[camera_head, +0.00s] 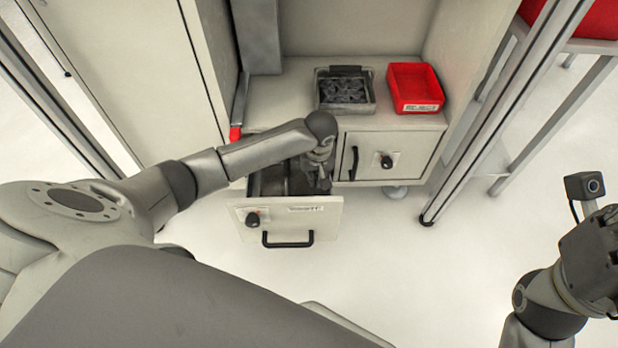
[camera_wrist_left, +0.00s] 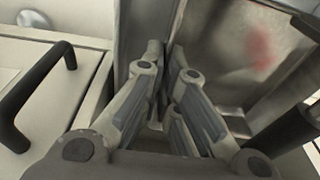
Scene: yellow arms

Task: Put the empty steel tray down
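My left gripper (camera_head: 318,165) reaches down into the open drawer, and its arm hides much of the inside. In the left wrist view its two fingers (camera_wrist_left: 168,75) are close together at an edge of a shiny steel surface (camera_wrist_left: 235,60), which looks like the empty steel tray's wall. The steel carries a blurred red reflection. In the head view the tray is mostly hidden; I cannot tell whether it touches the drawer floor. The open drawer (camera_head: 255,220) has a black handle. My right gripper (camera_head: 597,262) is at the right edge, its fingers not clear.
A steel tray full of dark parts (camera_head: 345,107) and a red bin (camera_head: 414,88) stand on the cabinet top (camera_head: 290,95). Upright profiles (camera_head: 490,115) stand at the right. The floor in front is clear.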

